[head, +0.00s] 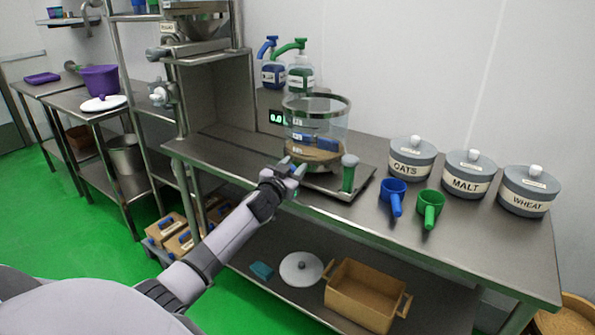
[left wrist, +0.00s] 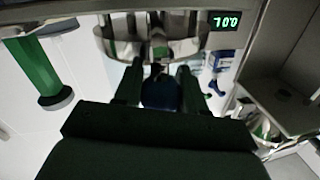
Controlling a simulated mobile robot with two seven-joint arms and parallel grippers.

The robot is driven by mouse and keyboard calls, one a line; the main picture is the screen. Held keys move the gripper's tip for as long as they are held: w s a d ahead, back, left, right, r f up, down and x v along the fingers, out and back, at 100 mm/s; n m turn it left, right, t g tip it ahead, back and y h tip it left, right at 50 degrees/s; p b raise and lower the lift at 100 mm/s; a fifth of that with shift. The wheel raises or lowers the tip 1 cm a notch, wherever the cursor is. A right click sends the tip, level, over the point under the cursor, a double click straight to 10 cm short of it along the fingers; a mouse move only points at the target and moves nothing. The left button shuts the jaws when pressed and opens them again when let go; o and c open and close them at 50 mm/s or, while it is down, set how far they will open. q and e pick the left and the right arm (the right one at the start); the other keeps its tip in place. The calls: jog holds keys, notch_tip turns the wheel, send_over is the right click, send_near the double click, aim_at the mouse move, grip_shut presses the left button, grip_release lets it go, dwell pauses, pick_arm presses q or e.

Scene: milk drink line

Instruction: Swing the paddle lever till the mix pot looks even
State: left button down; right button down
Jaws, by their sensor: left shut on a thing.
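The mix pot (head: 331,112) is a clear cylinder with a metal rim on a steel base on the bench. A tan layer lies low in it, with blue parts above; how even the mix is cannot be made out. My left gripper (head: 286,170) is at the pot's front left, low down. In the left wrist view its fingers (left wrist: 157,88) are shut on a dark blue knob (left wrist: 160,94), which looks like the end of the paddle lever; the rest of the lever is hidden. My right gripper is not in view.
A green post with a pale cap (head: 349,174) stands right of the pot. Blue (head: 394,190) and green (head: 430,205) scoops and lidded tubs of oats (head: 412,163), malt (head: 468,180) and wheat (head: 526,198) stand further right. Pump bottles (head: 300,78) and a lit display (head: 277,117) are behind.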

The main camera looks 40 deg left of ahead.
pick_arm(q)
jog(key=shift+a+r, duration=0.45)
jog(key=c, duration=0.7)
grip_release()
jog(key=shift+d+f, duration=0.15)
jog(key=shift+s+f, duration=0.1)
jog(key=shift+s+d, duration=0.1)
jog(key=shift+s, duration=0.1)
jog(key=shift+v, duration=3.3)
